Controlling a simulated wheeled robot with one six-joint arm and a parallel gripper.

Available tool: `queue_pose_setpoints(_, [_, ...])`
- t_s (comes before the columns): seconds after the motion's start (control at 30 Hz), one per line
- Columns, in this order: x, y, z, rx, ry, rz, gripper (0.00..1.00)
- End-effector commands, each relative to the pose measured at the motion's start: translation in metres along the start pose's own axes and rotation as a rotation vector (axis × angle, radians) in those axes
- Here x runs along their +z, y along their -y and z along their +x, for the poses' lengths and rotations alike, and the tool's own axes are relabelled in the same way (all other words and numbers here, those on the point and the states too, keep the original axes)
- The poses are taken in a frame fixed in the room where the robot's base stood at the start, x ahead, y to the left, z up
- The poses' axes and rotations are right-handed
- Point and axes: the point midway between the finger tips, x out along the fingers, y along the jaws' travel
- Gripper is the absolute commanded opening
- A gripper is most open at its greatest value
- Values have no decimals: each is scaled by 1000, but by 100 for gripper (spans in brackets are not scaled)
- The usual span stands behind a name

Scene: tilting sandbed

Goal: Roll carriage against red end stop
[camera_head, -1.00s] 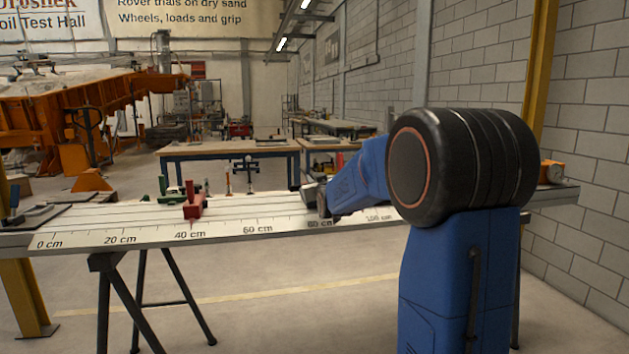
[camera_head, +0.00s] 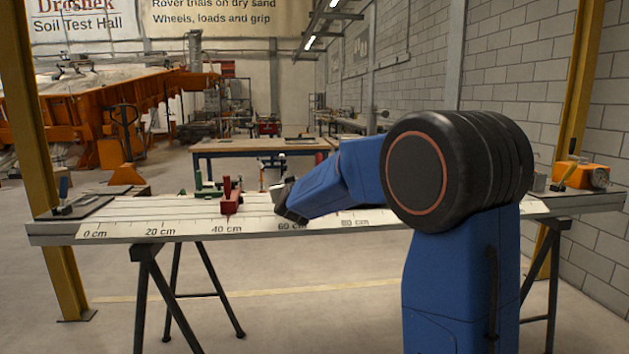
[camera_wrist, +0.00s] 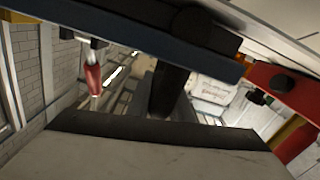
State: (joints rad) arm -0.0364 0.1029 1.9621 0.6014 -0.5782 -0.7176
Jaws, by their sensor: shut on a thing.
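The red end stop (camera_head: 231,196) stands on the long bench track near the 40 cm mark. My gripper (camera_head: 284,198) is low over the track near the 60 cm mark, to the right of the stop. It is shut on the carriage, which is mostly hidden by the gripper in the head view; a small pale part (camera_head: 277,188) shows at its tip. A gap shows between gripper and stop. In the wrist view a red block (camera_wrist: 283,82), seemingly the stop, is at the right. A dark finger of my gripper (camera_wrist: 167,92) shows in the middle.
The scaled bench (camera_head: 160,230) stands on trestles. Green clamps (camera_head: 205,188) sit behind the red stop. A dark plate (camera_head: 75,207) lies at the left end, and an orange device (camera_head: 582,174) stands at the right end. A wooden table (camera_head: 250,147) is behind.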

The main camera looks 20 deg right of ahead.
Motion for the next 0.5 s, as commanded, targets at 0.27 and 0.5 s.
queue_pose_setpoints(0.27, [-14,72,0,-5,-1,-1,0])
queue_pose_setpoints(0.5, [-22,107,0,-3,-2,-2,0])
